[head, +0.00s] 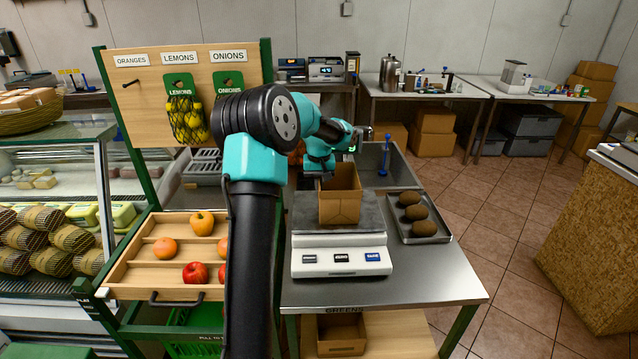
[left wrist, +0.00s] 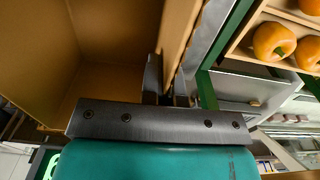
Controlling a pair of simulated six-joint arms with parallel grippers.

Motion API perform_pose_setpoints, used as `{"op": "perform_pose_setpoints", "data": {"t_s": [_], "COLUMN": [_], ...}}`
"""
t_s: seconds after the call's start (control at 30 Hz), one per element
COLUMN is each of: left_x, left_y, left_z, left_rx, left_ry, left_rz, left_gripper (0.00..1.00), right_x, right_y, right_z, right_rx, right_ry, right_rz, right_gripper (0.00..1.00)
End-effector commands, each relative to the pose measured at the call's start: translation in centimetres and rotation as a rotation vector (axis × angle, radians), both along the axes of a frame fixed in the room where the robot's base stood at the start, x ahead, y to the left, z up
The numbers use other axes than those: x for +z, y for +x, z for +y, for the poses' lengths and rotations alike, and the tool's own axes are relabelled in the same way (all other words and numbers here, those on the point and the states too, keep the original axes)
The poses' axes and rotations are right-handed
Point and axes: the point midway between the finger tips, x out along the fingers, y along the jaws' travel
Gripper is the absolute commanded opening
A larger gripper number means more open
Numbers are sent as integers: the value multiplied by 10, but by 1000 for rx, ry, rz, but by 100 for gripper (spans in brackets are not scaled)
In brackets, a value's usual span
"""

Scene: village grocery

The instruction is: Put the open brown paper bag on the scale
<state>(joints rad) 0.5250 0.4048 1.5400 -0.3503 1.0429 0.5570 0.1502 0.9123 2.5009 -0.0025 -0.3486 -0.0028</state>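The open brown paper bag (head: 340,207) stands upright over the plate of the scale (head: 342,262), its mouth facing up. It appears to rest on the plate, but a small gap cannot be ruled out. My left gripper (head: 326,172) is at the bag's far left rim. In the left wrist view the bag's inside (left wrist: 105,45) looks empty, and the dark fingers (left wrist: 166,88) sit on either side of one bag wall, shut on it. My right gripper is not in view.
A metal tray (head: 440,238) with three brown round items lies right of the scale. A wooden fruit rack (head: 130,282) stands at left, below a board with hanging nets. A metal basin (head: 372,155) is behind. The table's front right is clear.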

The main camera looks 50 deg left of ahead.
Motion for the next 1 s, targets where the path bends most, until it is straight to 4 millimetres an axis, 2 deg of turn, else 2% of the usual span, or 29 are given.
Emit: {"op": "perform_pose_setpoints", "data": {"t_s": [0.03, 0.27, 0.63, 0.87, 1.0], "left_x": [0, 0, 5, 33, 60], "left_y": [0, 0, 0, 0, 1], "left_z": [0, 0, 0, 0, 0], "left_rx": [0, 0, 0, 1, 1], "left_ry": [0, 0, 1, 2, 2], "left_rz": [0, 0, -1, -3, -4], "left_gripper": [6, 28, 28, 28, 28], "right_x": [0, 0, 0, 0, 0], "right_y": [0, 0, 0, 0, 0], "right_z": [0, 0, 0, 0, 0], "right_rx": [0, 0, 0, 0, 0], "right_ry": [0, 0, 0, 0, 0], "right_rz": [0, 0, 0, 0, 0], "right_gripper": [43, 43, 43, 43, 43]}}
